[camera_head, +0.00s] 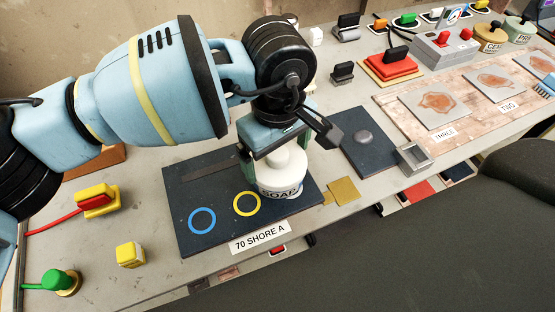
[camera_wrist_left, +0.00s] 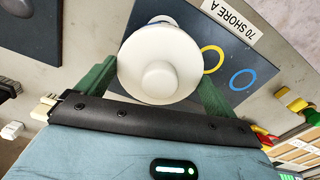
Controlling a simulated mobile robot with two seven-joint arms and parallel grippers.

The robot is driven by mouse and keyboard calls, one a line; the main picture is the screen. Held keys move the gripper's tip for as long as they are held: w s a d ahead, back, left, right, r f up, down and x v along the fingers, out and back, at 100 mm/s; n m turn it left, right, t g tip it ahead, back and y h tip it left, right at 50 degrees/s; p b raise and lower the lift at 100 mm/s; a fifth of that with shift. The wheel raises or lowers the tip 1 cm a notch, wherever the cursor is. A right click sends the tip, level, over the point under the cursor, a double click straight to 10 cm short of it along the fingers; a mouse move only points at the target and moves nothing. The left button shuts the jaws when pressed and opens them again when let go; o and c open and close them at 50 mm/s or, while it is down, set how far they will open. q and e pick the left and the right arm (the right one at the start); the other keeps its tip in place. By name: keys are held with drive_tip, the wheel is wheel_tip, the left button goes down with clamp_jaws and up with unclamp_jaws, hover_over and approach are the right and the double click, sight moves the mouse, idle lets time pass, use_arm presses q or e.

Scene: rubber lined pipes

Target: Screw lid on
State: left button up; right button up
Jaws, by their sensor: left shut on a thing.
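A white jar labelled SOAP (camera_head: 281,188) stands upright at the right end of a dark mat (camera_head: 208,225). A white round lid with a central knob (camera_wrist_left: 159,78) fills the middle of the left wrist view. In the head view the lid (camera_head: 287,160) is at the jar's top; I cannot tell whether it is threaded on. My left gripper (camera_head: 272,150) points down over the jar. Its green fingers (camera_wrist_left: 155,88) are shut on the lid, one on each side. The gripper partly hides the lid and jar in the head view. My right gripper is not in view.
The mat has a blue ring (camera_head: 202,221) and a yellow ring (camera_head: 247,204), with a 70 SHORE A label (camera_head: 261,237) at its front edge. A yellow block (camera_head: 130,255) and a green button (camera_head: 57,283) stand at left. Another dark mat (camera_head: 365,155) lies to the right.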

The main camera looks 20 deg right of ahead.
use_arm(q)
drive_tip(key=shift+m+b, duration=0.55)
drive_tip(key=shift+m, duration=0.65)
drive_tip(key=m+b, duration=0.1)
drive_tip(key=m, duration=0.2)
drive_tip(key=shift+m+b, duration=0.3)
drive_tip(key=shift+m, duration=0.1)
drive_tip(key=m+b, duration=0.1)
drive_tip(key=m, duration=0.1)
drive_tip(key=shift+m, duration=0.4)
drive_tip(key=shift+m+b, duration=0.6)
drive_tip(key=shift+m, duration=0.8)
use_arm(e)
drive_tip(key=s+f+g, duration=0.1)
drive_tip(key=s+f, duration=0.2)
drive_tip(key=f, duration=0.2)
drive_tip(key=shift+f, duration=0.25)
use_arm(q)
drive_tip(key=o, duration=0.7)
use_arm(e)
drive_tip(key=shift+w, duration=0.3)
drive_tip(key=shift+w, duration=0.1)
